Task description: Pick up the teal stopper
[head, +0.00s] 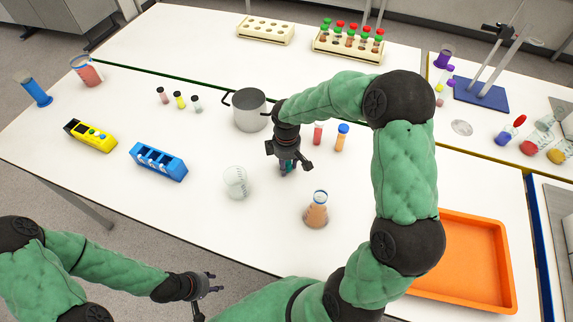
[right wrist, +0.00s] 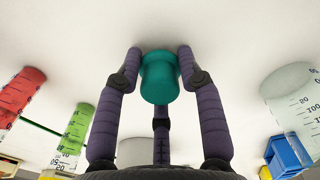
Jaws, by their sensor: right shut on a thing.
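The teal stopper (right wrist: 160,78) stands between the fingers of my right gripper (right wrist: 160,72) in the right wrist view. The fingers touch its sides, so the gripper is shut on it. In the head view my right gripper (head: 287,160) points down at the white table, and only a little of the teal stopper (head: 288,167) shows between the fingers. My left gripper (head: 207,284) is low at the left, beyond the table's front edge. Its fingers appear spread, with nothing between them.
An empty beaker (head: 236,182) and a flask of orange liquid (head: 317,210) stand in front of my right gripper. A metal pot (head: 250,109) is behind it. Two small vials, red (head: 318,134) and orange with a blue cap (head: 341,138), stand close by. An orange tray (head: 462,262) lies right.

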